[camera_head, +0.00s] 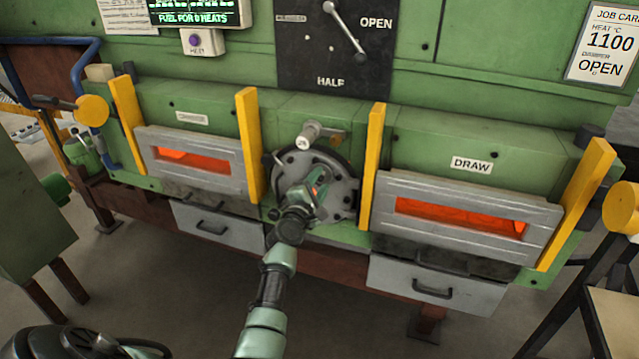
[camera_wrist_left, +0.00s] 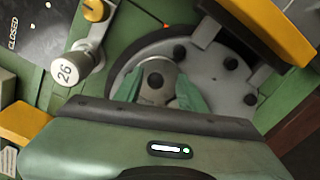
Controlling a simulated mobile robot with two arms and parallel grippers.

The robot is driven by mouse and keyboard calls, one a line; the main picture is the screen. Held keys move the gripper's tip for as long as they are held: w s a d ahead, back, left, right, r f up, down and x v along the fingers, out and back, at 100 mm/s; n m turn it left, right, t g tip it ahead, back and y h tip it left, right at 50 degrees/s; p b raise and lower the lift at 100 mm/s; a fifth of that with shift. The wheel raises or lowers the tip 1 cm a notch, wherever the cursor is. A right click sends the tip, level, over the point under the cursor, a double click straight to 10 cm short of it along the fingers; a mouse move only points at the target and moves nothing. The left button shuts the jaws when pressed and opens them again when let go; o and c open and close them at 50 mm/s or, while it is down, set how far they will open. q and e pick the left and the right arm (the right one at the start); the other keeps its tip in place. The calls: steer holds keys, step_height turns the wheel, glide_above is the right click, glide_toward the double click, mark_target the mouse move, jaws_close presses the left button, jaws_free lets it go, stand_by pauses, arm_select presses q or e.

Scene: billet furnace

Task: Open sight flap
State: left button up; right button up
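The sight flap appears to be the small grey disc (camera_wrist_left: 157,78) with a dark round spot, on the round bolted plate in the middle of the furnace front. The bolted plate (camera_head: 345,190) shows behind my gripper in the head view and as a grey bolted face (camera_wrist_left: 228,85) in the wrist view. My left gripper (camera_head: 318,186) is in front of the plate. In the wrist view its two green fingers (camera_wrist_left: 161,90) are apart, one on each side of the disc. I cannot tell whether they touch it. My gripper hides much of the disc in the head view.
A pale knob marked 26 (camera_wrist_left: 78,66) sticks out just above the plate; it shows in the head view (camera_head: 310,133). Yellow posts (camera_head: 372,165) flank the plate. Glowing door slots (camera_head: 460,216) are on both sides, with grey drawers (camera_head: 436,285) below. A damper lever (camera_head: 345,30) is above.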

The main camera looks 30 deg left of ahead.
arm_select(q)
steer(key=v, duration=0.7)
steer(key=shift+s, duration=0.4)
steer(key=s+d+f+m+g+h+b, duration=0.1)
steer(key=s+d+f+m+g, duration=0.2)
steer(key=f, duration=0.7)
steer(key=s+d+f+m+g+h+b, duration=0.15)
steer(key=d+f+m, duration=0.25)
steer(key=f, duration=0.6)
steer(key=s+d+f+m+g+h, duration=0.1)
steer(key=s+d+f+m, duration=0.2)
steer(key=f, duration=0.7)
steer(key=s+d+f+m+g+h+b, duration=0.15)
steer(key=s+d+f+m, duration=0.25)
steer(key=s+f, duration=0.45)
steer(key=s+d+f+m+g, duration=0.3)
steer(key=s+f, duration=0.3)
steer(key=f, duration=0.5)
steer(key=s+f+m+g, duration=0.3)
steer(key=s+f+m, duration=0.2)
steer(key=s, duration=1.1)
steer(key=s+d+f+m+g+b, duration=0.1)
steer(key=s+f+m+g, duration=0.2)
steer(key=s, duration=1.4)
step_height(320, 180, down, 6)
steer(key=m, duration=0.2)
steer(key=shift+d+m+y+b, duration=0.25)
steer(key=shift+m+y+b, duration=0.05)
steer(key=shift+m, duration=0.1)
